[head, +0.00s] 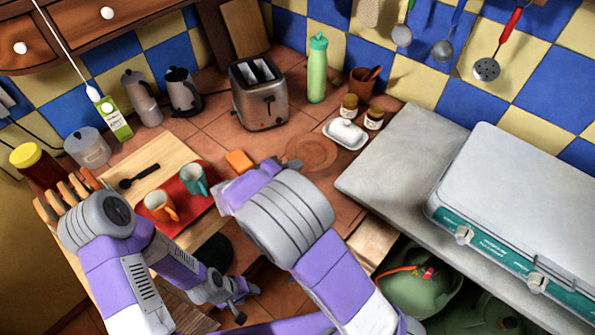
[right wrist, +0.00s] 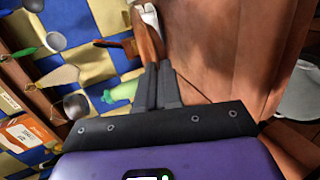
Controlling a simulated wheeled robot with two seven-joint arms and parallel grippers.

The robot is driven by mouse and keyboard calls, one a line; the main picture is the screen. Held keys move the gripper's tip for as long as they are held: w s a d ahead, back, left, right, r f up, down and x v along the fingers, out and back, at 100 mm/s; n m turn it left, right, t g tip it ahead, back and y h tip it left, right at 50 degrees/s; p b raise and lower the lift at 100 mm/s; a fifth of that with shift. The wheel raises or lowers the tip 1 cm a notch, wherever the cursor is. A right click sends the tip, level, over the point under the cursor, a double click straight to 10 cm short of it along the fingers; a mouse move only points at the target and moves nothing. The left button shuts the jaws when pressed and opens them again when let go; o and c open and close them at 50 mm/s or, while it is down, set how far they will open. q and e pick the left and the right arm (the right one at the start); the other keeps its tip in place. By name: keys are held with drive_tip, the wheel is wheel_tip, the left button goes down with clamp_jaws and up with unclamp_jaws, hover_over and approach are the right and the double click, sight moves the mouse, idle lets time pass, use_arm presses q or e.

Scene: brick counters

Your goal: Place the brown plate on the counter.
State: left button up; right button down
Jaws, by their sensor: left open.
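The brown plate (head: 314,150) is round and level, over the tiled counter (head: 214,116) in front of the butter dish. I cannot tell whether it rests on the tiles or hangs just above them. My right arm hides its near edge and the right gripper in the head view. In the right wrist view my right gripper (right wrist: 158,84) has its fingers close together at the plate's rim, and the plate (right wrist: 143,38) shows nearly edge-on beyond them. My left gripper (head: 243,300) is open and empty, low in front of the counter.
A white butter dish (head: 345,133) and small jars (head: 374,118) stand just behind the plate. A toaster (head: 259,94) and green bottle (head: 317,68) stand further back. A red tray (head: 190,204) with two mugs is at left; a grey slab with a stove (head: 520,200) is at right.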

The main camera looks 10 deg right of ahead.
drive_tip(key=shift+s+f, duration=0.1)
drive_tip(key=shift+f, duration=0.8)
drive_tip(key=shift+f+b, duration=0.65)
drive_tip(key=shift+f, duration=1.65)
drive_tip(key=shift+f, duration=0.1)
drive_tip(key=c, duration=1.7)
unclamp_jaws()
drive_tip(key=shift+o, duration=0.5)
